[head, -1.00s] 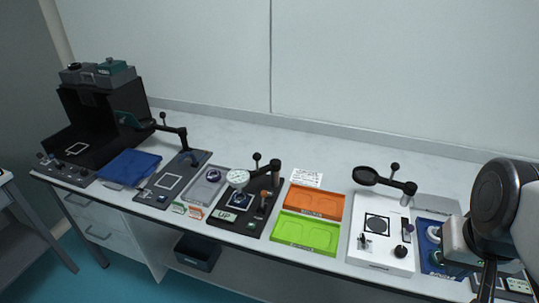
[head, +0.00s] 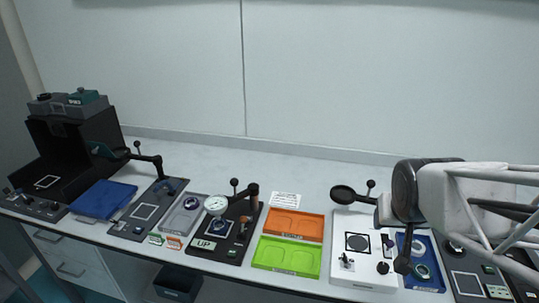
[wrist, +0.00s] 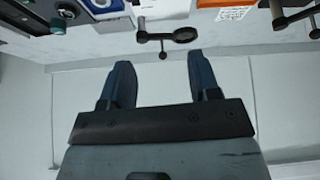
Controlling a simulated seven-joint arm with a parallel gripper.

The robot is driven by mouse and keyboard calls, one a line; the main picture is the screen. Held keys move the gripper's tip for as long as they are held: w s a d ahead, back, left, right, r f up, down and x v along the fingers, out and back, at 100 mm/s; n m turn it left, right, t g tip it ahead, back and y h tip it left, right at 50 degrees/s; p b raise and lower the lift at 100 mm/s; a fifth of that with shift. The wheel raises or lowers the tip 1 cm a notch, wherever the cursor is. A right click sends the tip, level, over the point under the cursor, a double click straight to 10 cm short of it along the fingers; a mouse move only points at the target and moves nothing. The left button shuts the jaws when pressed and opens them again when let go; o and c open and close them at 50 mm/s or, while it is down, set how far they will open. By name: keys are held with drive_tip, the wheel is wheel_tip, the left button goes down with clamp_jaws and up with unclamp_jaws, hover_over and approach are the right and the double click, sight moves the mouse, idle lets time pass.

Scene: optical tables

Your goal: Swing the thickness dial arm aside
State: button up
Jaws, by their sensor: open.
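The thickness dial (head: 216,206) has a round white face and sits at the left end of a black swing arm (head: 238,197). The arm runs to a dark post on a black base marked UP (head: 203,245), with a ball-topped lever behind. In the wrist view, part of the black arm (wrist: 298,16) shows at the upper right. My gripper (wrist: 160,61) is open and empty, with two dark fingers apart. In the head view it is well right of the dial, near the white station, with its fingertips unclear.
A white station (head: 347,222) with a black ring arm (head: 343,194) stands beside my gripper; the ring arm (wrist: 183,35) shows beyond my fingers. Orange (head: 293,225) and green (head: 286,257) trays lie between it and the dial base. Free bench lies behind.

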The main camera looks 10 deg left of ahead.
drive_tip(key=w+a+f+n+t+y, duration=0.1)
drive_tip(key=w+a+f+t+y, duration=0.15)
drive_tip(key=w+a, duration=0.7)
drive_tip(key=n+t+y, duration=0.3)
drive_tip(key=n+y, duration=0.3)
drive_tip(key=y, duration=0.5)
approach(237, 184)
drive_tip(key=x, duration=0.5)
drive_tip(key=shift+w+a, duration=0.1)
drive_tip(key=shift+a, duration=0.15)
drive_tip(key=shift+w+a, duration=0.15)
drive_tip(key=x, duration=0.7)
drive_tip(key=shift+w+a, duration=0.1)
drive_tip(key=shift+a, duration=0.05)
clamp_jaws()
